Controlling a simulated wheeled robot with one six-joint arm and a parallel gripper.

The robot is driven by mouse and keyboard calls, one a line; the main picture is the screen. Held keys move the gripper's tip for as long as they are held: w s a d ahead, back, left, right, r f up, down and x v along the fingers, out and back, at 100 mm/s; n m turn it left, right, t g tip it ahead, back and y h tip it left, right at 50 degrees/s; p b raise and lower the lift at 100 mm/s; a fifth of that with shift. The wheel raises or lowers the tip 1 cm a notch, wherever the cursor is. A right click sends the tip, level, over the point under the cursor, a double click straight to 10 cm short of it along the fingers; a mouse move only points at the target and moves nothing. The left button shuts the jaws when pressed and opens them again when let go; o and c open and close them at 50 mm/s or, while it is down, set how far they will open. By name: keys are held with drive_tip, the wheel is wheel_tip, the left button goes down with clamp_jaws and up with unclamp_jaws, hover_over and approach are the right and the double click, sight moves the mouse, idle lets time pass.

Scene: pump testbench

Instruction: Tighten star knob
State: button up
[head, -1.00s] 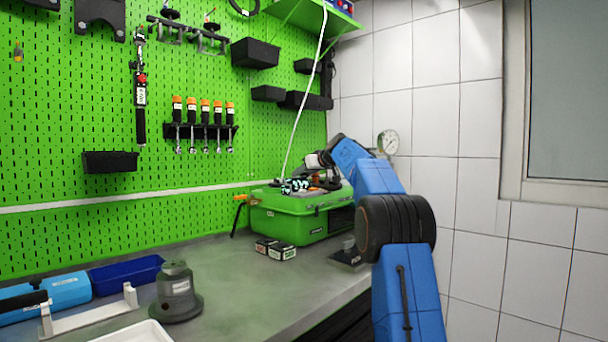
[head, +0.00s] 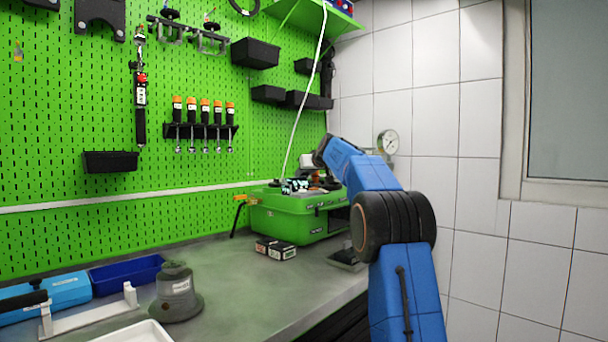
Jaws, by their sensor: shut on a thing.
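My gripper (head: 312,180) is small and dark in the head view, at the end of my blue arm. It points down at the top of the green pump case (head: 283,223), at the back right of the bench. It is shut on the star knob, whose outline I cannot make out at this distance. The knob's seating is hidden by the gripper and the dark parts on top of the case.
Small boxes (head: 276,249) stand in front of the case. A gauge (head: 388,142) is on the right wall. A grey cylindrical part (head: 176,292) stands front left beside a blue tray (head: 127,272). The middle bench is clear.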

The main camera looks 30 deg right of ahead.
drive_tip(key=shift+m+g+h, duration=0.7)
drive_tip(key=shift+m+h, duration=1.6)
drive_tip(key=shift+h, duration=0.3)
drive_tip(key=shift+m+g+h, duration=1.2)
drive_tip(key=shift+m+h, duration=0.4)
drive_tip(key=shift+m, duration=0.1)
drive_tip(key=shift+d+m, duration=0.1)
drive_tip(key=shift+m, duration=0.2)
drive_tip(key=o, duration=1)
drive_tip(key=shift+o, duration=0.2)
drive_tip(key=shift+s, duration=0.1)
drive_tip(key=v, duration=1.7)
drive_tip(key=shift+a, duration=0.4)
